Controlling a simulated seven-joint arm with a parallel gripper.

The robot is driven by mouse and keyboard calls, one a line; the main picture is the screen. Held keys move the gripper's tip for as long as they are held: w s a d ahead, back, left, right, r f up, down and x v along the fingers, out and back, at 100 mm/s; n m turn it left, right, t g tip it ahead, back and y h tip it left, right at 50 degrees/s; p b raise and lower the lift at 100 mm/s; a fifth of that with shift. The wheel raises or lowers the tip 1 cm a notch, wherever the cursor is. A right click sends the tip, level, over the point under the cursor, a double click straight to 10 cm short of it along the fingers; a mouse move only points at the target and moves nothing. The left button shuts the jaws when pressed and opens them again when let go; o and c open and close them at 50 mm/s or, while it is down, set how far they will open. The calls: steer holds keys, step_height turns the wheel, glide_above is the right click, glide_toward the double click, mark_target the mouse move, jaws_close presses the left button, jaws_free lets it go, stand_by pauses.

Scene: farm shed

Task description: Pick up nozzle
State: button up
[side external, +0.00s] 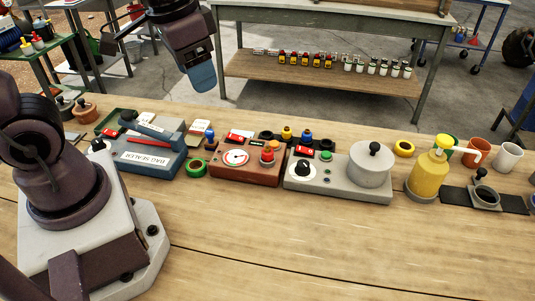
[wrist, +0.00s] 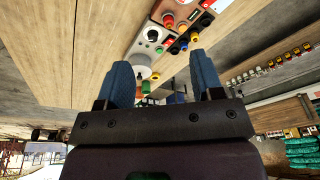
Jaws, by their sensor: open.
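No part is plainly marked as the nozzle. The likeliest match is the white spout (side external: 464,152) on top of a yellow pump bottle (side external: 425,178), at the right of the bench in the side external view. The bottle stands upright on a grey round base. My gripper (side external: 202,80) is high up at the top left of centre, above the far bench edge, well away from the bottle. The wrist view shows its two blue fingers (wrist: 163,75) spread apart with nothing held between them.
A blue bag sealer (side external: 150,155), a red-brown gauge box (side external: 245,170) and a grey unit with a round pot (side external: 340,180) stand in a row. Cups (side external: 508,156) stand at the far right. The bench front (side external: 330,245) is clear.

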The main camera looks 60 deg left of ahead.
mark_target(267, 148)
steer(key=w+a+f+m+g, duration=0.1)
steer(key=w+f+m+g, duration=0.1)
steer(key=w+f+m, duration=1)
steer(key=f+n, duration=0.1)
steer(key=f, duration=0.3)
steer(key=w+f+n, duration=0.1)
steer(key=f, duration=0.3)
steer(key=w+f+n, duration=0.1)
steer(key=f, duration=0.3)
steer(key=shift+s+r, duration=0.1)
steer(key=c, duration=1)
